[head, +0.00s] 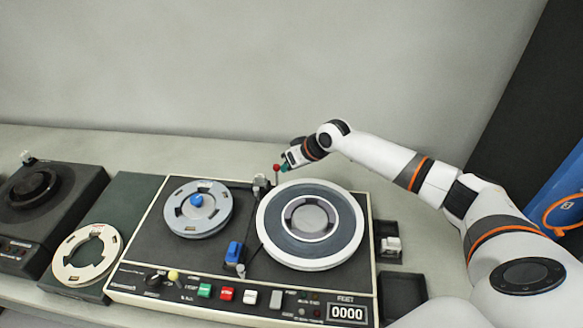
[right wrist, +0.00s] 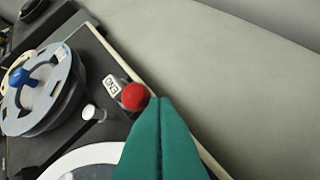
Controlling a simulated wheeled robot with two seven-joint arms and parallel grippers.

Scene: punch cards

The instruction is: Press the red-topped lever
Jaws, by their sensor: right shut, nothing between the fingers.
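The red-topped lever (head: 276,170) stands at the back edge of the tape machine (head: 363,250), between its two reels. In the right wrist view its red ball (right wrist: 135,96) shows beside a small white label (right wrist: 111,88), just left of my fingertips. My right gripper (head: 286,164) reaches in from the right and is shut and empty, with green fingers. In the right wrist view the fingertips (right wrist: 161,100) are close to the ball; I cannot tell whether they touch it. My left gripper is out of view.
A small grey reel with a blue hub (head: 197,201) and a large white-rimmed reel (head: 348,228) flank the lever. A wall stands close behind. A black device (head: 50,210) is at far left.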

